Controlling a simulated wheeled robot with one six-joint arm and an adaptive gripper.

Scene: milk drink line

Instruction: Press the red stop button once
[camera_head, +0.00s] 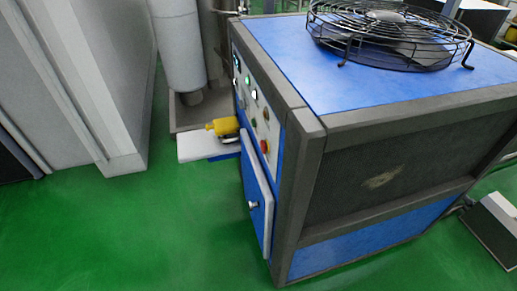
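The red button (265,147) sits low on the control panel (254,108), on the left face of a blue and dark grey machine. I see the panel at a steep angle, so the button looks small. Nothing covers the red button in this view. My gripper is not in view.
A blue door (257,196) with a round knob stands slightly ajar below the panel. A pale ledge (196,147) with a yellow fitting (222,126) juts out left of the panel. A grey cabinet (80,75) stands far left. Green floor (150,230) in front is clear.

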